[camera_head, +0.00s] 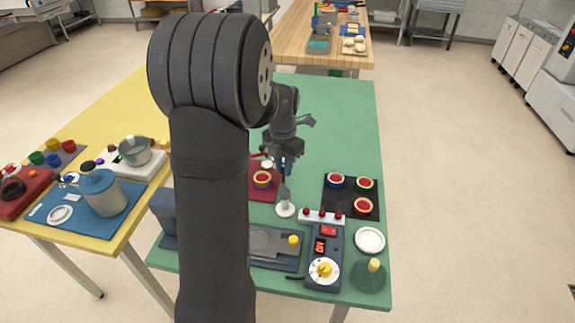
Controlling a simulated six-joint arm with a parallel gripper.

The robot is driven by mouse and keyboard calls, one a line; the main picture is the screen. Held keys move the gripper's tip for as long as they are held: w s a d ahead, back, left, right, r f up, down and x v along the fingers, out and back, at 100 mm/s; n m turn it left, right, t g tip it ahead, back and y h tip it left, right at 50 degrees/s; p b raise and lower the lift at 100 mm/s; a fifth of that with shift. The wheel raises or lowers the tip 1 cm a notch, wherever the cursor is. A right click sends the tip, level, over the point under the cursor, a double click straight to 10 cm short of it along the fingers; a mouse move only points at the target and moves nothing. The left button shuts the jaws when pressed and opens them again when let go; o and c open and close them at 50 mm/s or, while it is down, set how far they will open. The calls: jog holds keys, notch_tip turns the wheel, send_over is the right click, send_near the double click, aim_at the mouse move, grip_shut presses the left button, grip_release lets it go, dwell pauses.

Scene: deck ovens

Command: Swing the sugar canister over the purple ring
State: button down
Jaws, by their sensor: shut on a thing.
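My gripper (286,160) is in the middle of the green table, pointing down, beyond my large dark arm link. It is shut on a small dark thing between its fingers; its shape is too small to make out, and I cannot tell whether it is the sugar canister. No ring is clearly purple. A blue-grey lidded canister (102,192) stands on a blue mat on the yellow table at left. My arm link hides part of the green table.
A black mat (340,204) with several coloured ring pieces lies to the right. A dark panel with a yellow dial (324,269) and a white plate (370,240) are nearer. The green table's far part is clear.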

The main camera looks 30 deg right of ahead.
jog(key=shift+w+a+n, duration=0.15)
jog(key=shift+a+n, duration=0.25)
jog(key=shift+n, duration=0.65)
jog(key=shift+w+a+n, duration=0.1)
jog(key=shift+a+n, duration=0.3)
jog(key=shift+n, duration=0.65)
jog(key=c, duration=1.3)
grip_release()
jog(key=shift+o, duration=0.2)
notch_tip(320, 180, up, 17)
jog(key=shift+r, duration=0.2)
